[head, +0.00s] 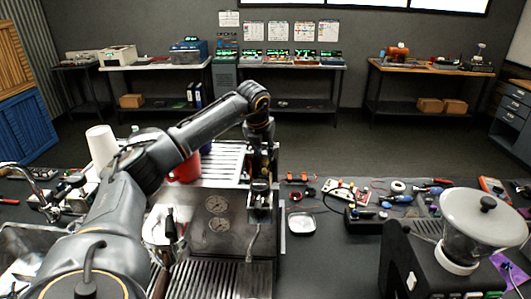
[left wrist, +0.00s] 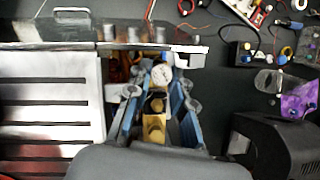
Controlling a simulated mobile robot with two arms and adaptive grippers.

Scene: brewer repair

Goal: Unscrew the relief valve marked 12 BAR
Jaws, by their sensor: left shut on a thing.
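The opened steel brewer (head: 215,262) with two gauges stands at the centre of the bench in the head view. My left gripper (head: 262,200) reaches down at its right edge. In the left wrist view, the blue fingers of my left gripper (left wrist: 155,106) are shut on a brass relief valve (left wrist: 154,104). A white round face (left wrist: 162,74) shows just beyond it, between the fingertips. More brass parts (left wrist: 120,68) sit beside it, partly covered by the fingers. No 12 BAR marking is readable. My right gripper is in neither view.
A small white dish (head: 302,222) lies right of the brewer. Tools and loose parts (head: 345,190) crowd the bench behind it. A coffee grinder (head: 475,225) stands at the right. A red cup (head: 184,168) and a paper cup stack (head: 101,143) are at the left.

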